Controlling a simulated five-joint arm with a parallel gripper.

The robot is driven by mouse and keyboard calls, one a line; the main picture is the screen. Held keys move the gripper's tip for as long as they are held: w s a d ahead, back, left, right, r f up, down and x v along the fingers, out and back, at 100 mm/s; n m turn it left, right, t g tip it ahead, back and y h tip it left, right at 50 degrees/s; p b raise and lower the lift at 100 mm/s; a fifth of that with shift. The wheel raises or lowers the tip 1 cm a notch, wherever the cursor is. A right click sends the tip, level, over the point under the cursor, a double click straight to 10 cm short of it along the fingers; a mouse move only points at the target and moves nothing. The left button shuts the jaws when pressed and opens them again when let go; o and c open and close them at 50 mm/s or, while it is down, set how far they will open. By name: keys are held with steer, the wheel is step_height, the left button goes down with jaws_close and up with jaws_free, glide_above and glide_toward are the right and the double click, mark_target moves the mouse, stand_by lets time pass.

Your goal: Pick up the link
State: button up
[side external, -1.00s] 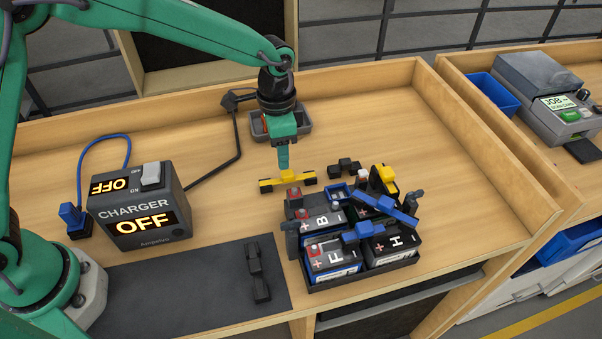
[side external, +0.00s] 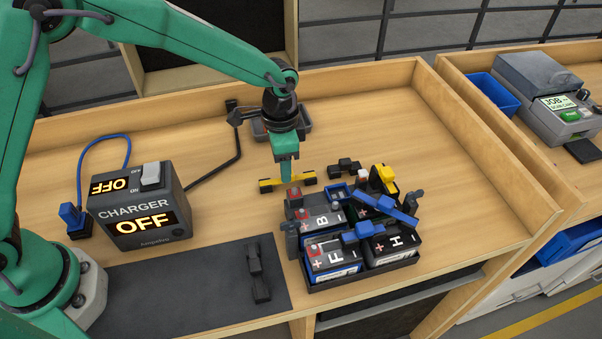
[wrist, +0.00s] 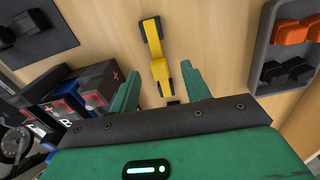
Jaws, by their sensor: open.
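A yellow link (side external: 305,177) with black ends lies on the wooden bench, behind the battery tray. In the wrist view the yellow link (wrist: 155,45) runs away from me, its near part between the two fingers. My gripper (side external: 287,182) points down and overlaps the link's middle in the side view. In the wrist view my gripper (wrist: 160,72) is open, green fingers apart, with nothing held. I cannot tell exactly how high the tips are above the bench.
Batteries with blue and yellow links stand in a black tray (side external: 347,281). A black piece (side external: 345,166) lies behind it. A grey bin (wrist: 262,75) holds orange and black pieces. The charger (side external: 140,205) reads OFF. Another black piece (side external: 258,273) lies on the dark mat (side external: 190,297).

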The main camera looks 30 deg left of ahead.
steer(key=shift+f, duration=2.25)
jaws_close()
steer(key=shift+r, duration=0.2)
steer(key=shift+r, duration=0.55)
steer(key=r, duration=0.3)
steer(key=shift+s+d+r, duration=0.1)
steer(key=shift+s+d, duration=0.2)
steer(key=shift+s, duration=0.05)
steer(key=s+d+r, duration=0.6)
steer(key=s, duration=0.3)
steer(key=shift+r, duration=0.2)
